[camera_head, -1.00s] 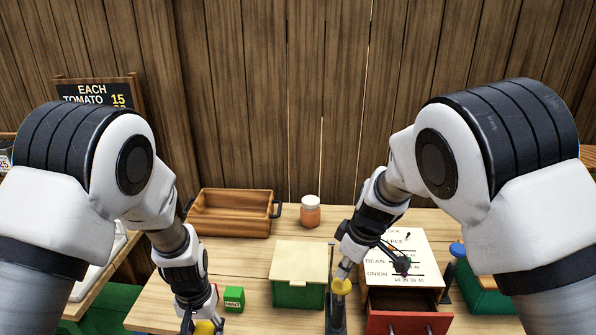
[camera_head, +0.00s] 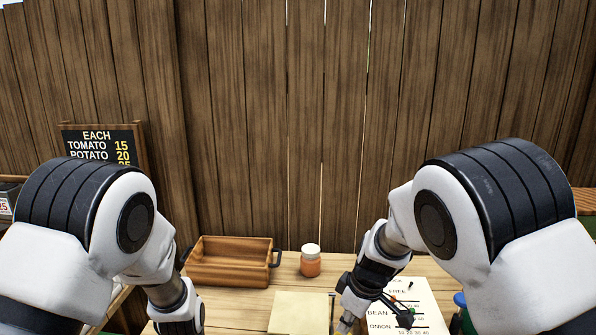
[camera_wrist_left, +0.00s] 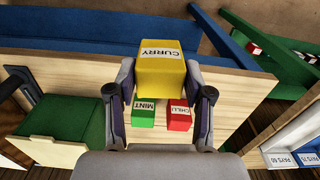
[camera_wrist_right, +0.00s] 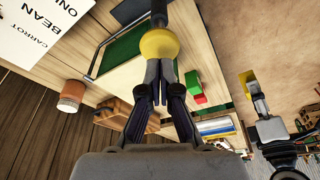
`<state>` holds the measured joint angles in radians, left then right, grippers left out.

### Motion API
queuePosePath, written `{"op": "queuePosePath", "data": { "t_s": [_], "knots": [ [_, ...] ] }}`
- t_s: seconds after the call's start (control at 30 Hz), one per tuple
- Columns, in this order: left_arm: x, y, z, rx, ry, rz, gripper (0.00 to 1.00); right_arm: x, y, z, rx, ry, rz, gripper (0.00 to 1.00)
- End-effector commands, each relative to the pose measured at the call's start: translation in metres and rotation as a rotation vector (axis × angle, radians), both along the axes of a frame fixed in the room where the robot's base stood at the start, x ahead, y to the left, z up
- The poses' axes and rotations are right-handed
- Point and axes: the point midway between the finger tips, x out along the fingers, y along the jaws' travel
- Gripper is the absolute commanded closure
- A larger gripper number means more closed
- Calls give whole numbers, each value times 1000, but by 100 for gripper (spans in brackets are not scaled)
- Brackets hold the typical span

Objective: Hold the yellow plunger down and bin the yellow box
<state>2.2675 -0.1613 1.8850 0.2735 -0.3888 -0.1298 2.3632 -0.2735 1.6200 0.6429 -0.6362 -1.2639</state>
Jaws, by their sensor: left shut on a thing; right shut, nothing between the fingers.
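The yellow box (camera_wrist_left: 162,62), labelled CURRY, is between the fingers of my left gripper (camera_wrist_left: 162,80), which is shut on it. It also shows in the right wrist view (camera_wrist_right: 260,104), apart from the plunger. My right gripper (camera_wrist_right: 160,68) is shut and empty, its fingertips at the yellow plunger knob (camera_wrist_right: 159,45). Whether it presses the knob down I cannot tell. A green bin with a cream lid (camera_head: 299,313) stands left of the right gripper in the head view; its front is cut off.
A green MINT box (camera_wrist_left: 143,112) and a red CHILLI box (camera_wrist_left: 179,116) sit on the table beyond the held box. A wooden tray (camera_head: 229,263) and an orange jar (camera_head: 311,263) stand at the back. A white price board (camera_head: 412,302) is at the right.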

Motion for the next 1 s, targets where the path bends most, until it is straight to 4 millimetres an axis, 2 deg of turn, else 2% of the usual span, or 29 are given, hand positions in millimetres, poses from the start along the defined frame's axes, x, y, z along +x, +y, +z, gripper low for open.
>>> {"op": "queuePosePath", "data": {
  "t_s": [0.37, 1.0],
  "knots": [
    [0, 0, -1, 0, 0, 0, 85, 0, 0, -1, 0, 0, 0, 100],
    [0, 0, -19, 0, 0, 0, 85, 0, 0, -24, 0, 0, 0, 100]
  ]
}}
